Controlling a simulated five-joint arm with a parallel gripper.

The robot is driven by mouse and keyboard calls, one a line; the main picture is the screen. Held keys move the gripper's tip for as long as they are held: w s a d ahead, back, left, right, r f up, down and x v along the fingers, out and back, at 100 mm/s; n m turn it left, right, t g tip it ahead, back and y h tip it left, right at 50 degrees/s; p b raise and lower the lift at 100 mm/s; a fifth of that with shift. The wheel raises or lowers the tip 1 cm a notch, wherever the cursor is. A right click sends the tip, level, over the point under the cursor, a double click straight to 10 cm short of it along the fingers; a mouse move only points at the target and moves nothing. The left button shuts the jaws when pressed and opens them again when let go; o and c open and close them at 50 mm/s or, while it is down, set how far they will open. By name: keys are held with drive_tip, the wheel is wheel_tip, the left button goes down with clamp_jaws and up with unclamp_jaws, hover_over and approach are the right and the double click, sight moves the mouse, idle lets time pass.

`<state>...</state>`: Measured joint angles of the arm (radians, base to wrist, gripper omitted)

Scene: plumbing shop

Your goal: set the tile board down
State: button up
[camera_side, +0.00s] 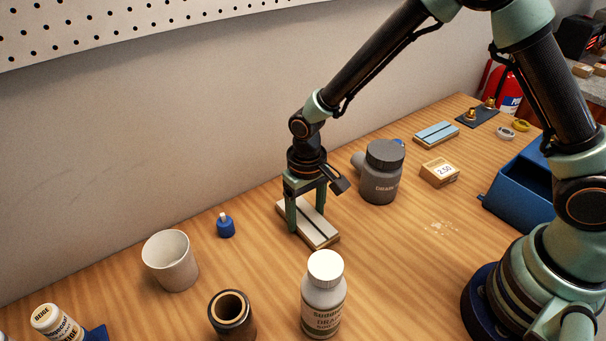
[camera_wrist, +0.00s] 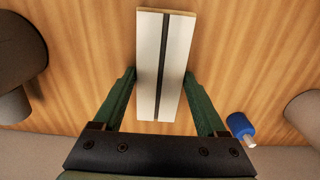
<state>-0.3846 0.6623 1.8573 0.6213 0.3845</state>
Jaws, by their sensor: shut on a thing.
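The tile board (camera_side: 317,234) is a thin wooden board with a white top and a dark lengthwise strip. It is low at the wooden table; I cannot tell whether its underside touches. My gripper (camera_side: 306,222) points straight down with one finger on each side of the board, shut on it. In the wrist view the tile board (camera_wrist: 172,50) runs lengthwise between the two green fingers of my gripper (camera_wrist: 161,100). Part of the board is hidden behind the fingers in the side view.
A grey jar (camera_side: 381,175) stands close behind right. A small blue bottle (camera_side: 225,226) and a white cup (camera_side: 170,262) are left. A white-capped bottle (camera_side: 323,300) and dark pipe piece (camera_side: 232,316) stand in front. A small box (camera_side: 439,173) and blue bin (camera_side: 520,195) are right.

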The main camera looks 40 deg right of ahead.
sight(306, 219)
drive_tip(key=shift+f, duration=0.1)
drive_tip(key=o, duration=1.5)
wheel_tip(306, 219, up, 12)
drive_tip(key=s+d+r+t, duration=0.2)
drive_tip(key=s+d+r, duration=0.1)
drive_tip(key=d+r, duration=0.1)
drive_tip(key=s+d+r+t, duration=0.1)
drive_tip(key=s+d+r, duration=0.2)
drive_tip(key=d, duration=0.3)
drive_tip(key=s+d+r+t, duration=0.2)
drive_tip(key=s+d+r, duration=0.1)
drive_tip(key=d+r, duration=0.2)
drive_tip(key=shift+s+d+r+t, duration=0.2)
drive_tip(key=shift+s+d+t, duration=0.1)
drive_tip(key=shift+s, duration=0.1)
